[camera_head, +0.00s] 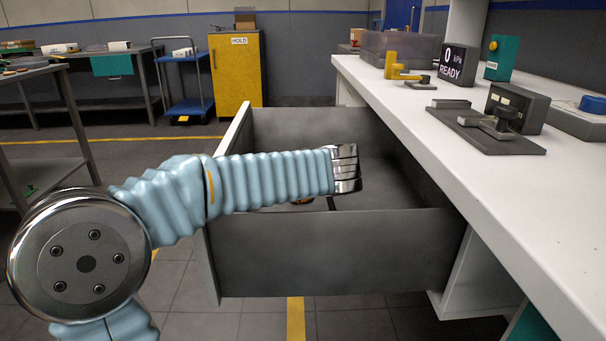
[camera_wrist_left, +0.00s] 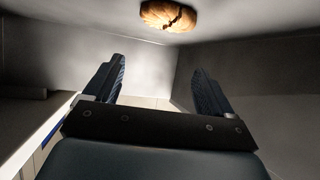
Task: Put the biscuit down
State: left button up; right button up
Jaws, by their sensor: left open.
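A round golden-brown biscuit (camera_wrist_left: 163,14) with a dark jagged mark lies on the drawer floor at the top of the left wrist view. In the head view only a sliver of it (camera_head: 303,201) shows below my arm. My left gripper (camera_wrist_left: 158,66) is open and empty. Its two dark fingers are apart from the biscuit, which lies beyond the fingertips. In the head view my left arm reaches over the open grey drawer (camera_head: 325,252), and my forearm hides most of the gripper. My right gripper is in neither view.
The drawer walls stand close around my left gripper. A white counter (camera_head: 520,200) is to the right, bearing a READY display (camera_head: 458,64), a dark clamp-like device (camera_head: 505,113) and a yellow fixture (camera_head: 399,68). A yellow cabinet (camera_head: 236,75) and blue cart (camera_head: 187,105) stand behind.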

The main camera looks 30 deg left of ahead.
pick_arm(q)
jog(key=shift+r+p, duration=0.25)
jog(key=shift+p, duration=0.1)
jog(key=shift+r+p, duration=0.75)
jog(key=shift+p, duration=0.35)
jog(key=b+v, duration=0.1)
jog(key=v, duration=0.6)
jog(key=shift+s+f, duration=0.2)
jog(key=shift+f, duration=0.1)
jog(key=shift+d, duration=0.15)
